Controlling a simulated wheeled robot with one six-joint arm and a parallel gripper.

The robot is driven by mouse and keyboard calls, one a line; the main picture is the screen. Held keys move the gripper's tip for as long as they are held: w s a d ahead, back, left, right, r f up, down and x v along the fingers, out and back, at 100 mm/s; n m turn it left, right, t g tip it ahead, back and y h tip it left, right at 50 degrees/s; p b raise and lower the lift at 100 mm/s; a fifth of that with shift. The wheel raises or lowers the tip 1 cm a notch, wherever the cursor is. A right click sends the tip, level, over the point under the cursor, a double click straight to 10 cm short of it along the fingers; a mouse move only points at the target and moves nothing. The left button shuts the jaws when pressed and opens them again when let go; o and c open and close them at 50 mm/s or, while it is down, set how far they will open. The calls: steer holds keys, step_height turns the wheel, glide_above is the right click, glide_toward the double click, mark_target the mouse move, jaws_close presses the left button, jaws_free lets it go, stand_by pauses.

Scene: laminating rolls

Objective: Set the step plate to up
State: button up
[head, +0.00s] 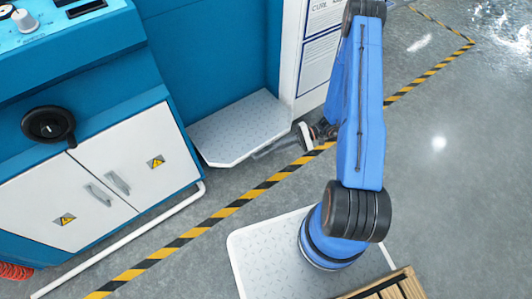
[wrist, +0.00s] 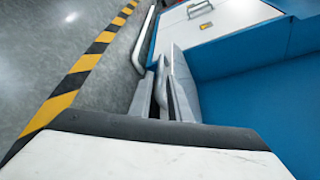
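The step plate (head: 240,128) is a light grey, textured panel low at the blue machine's recess. In the head view it lies roughly flat, sticking out near the floor. My gripper (head: 262,153) is low at the plate's front right edge, its grey fingers reaching along that edge.
The blue machine has white cabinet doors (head: 105,185) at left, with a handwheel (head: 48,125) above. A white pipe (head: 130,232) runs along its foot. A white panel with printed sheets (head: 318,50) stands right of the plate. Grey floor with a yellow-black stripe (head: 215,212) is clear in front.

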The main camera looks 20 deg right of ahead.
mark_target(269, 151)
steer(key=shift+x, duration=3.4)
jaws_close()
